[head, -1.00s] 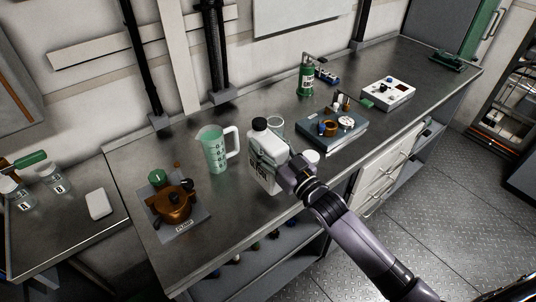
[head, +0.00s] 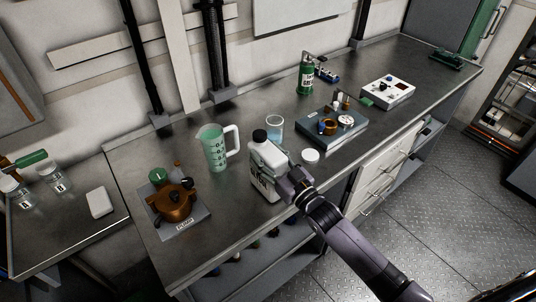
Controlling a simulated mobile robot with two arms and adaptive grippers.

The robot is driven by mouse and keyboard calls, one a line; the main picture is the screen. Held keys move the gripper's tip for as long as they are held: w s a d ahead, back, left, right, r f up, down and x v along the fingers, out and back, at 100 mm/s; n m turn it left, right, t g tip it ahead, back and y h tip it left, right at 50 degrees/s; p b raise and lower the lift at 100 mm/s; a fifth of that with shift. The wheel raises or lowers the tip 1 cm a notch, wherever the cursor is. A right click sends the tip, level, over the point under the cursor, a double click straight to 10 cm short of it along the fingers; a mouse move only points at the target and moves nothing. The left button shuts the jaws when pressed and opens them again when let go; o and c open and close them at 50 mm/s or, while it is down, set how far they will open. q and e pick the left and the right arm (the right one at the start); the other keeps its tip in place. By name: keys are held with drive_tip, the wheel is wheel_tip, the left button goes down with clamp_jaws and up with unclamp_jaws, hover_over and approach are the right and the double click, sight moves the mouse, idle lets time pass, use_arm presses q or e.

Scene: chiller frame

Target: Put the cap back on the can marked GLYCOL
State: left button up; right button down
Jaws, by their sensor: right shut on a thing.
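The lettering is too small and too covered to read fully. My right gripper (head: 288,182) is at the can's right side, shut on it. The fingertips are mostly hidden behind my wrist. A white round lid (head: 310,156) lies flat on the bench just right of the can, apart from it. I cannot tell whether the black top is a cap or a bare neck. My left gripper is not in view.
A glass beaker with bluish contents (head: 274,127) stands behind the can. A green measuring jug (head: 215,150) is to its left. A grey tray with parts (head: 345,137) lies to the right.

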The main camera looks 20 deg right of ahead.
drive_tip(key=shift+r, duration=0.1)
drive_tip(key=c, duration=1.2)
unclamp_jaws()
drive_tip(key=shift+f, duration=0.25)
drive_tip(key=o, duration=0.5)
drive_tip(key=shift+r, duration=0.1)
drive_tip(key=shift+r, duration=0.25)
drive_tip(key=b+v, duration=0.1)
drive_tip(key=v, duration=0.2)
drive_tip(key=b+v, duration=0.1)
drive_tip(key=v, duration=0.3)
drive_tip(key=b+v, duration=0.1)
drive_tip(key=v, duration=0.3)
drive_tip(key=shift+s+f, duration=0.1)
drive_tip(key=shift+f, duration=0.2)
drive_tip(key=shift+s+d, duration=0.15)
drive_tip(key=shift+s, duration=0.25)
